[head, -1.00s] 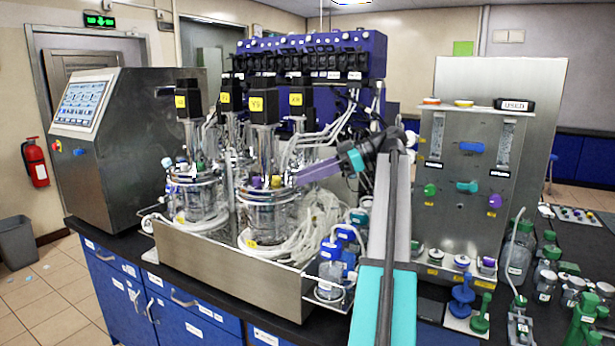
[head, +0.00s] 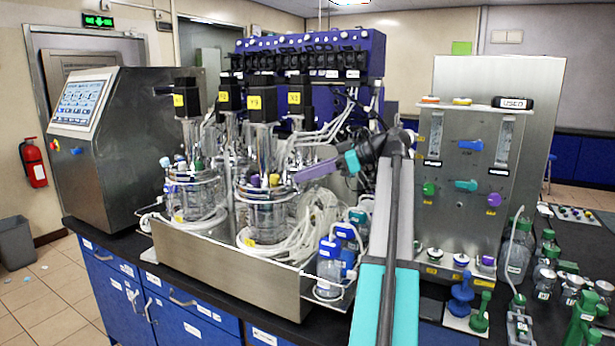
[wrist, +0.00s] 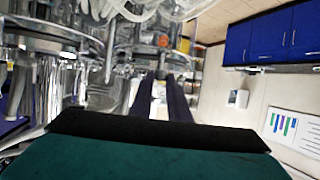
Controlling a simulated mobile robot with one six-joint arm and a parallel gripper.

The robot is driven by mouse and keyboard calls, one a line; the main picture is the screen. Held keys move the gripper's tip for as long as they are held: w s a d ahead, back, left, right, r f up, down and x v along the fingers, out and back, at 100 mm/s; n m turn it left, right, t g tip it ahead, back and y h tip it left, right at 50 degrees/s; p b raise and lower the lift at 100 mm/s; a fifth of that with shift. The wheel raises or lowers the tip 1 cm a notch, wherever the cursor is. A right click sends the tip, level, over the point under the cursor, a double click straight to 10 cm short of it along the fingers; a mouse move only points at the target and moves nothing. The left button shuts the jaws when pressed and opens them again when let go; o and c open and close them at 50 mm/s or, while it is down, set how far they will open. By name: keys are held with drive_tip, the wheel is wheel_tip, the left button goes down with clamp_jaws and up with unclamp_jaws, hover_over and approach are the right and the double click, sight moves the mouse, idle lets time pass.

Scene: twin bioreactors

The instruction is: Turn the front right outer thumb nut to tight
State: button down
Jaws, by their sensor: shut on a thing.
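The front right vessel (head: 268,215) is a glass jar with a metal head plate and a black motor on top. Yellow and purple caps stand on its plate. My gripper (head: 297,181) reaches in from the right, its purple fingers at the right edge of that plate. In the wrist view, the two dark fingers of my gripper (wrist: 161,76) lie close together with their tips at the rim of a metal plate. They are shut on the small thumb nut there. The nut is hidden between the tips, so its turn cannot be seen.
A second front vessel (head: 195,195) stands to the left in the same steel tray (head: 225,275). Loose white tubing (head: 318,235) and blue-capped bottles (head: 330,265) crowd below my arm. A steel gas panel (head: 465,200) stands to the right.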

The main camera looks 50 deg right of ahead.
drive_tip(key=shift+s+a+f+m+t+h, duration=0.15)
drive_tip(key=shift+m+t+h, duration=0.1)
drive_tip(key=shift+m+h, duration=0.3)
drive_tip(key=shift+s+a+m+t+h, duration=0.1)
drive_tip(key=shift+m+t+h, duration=0.15)
drive_tip(key=shift+m+h, duration=0.25)
drive_tip(key=shift+w, duration=0.1)
drive_tip(key=c, duration=1.7)
unclamp_jaws()
drive_tip(key=shift+d, duration=0.1)
drive_tip(key=b+v, duration=0.2)
drive_tip(key=v, duration=1.2)
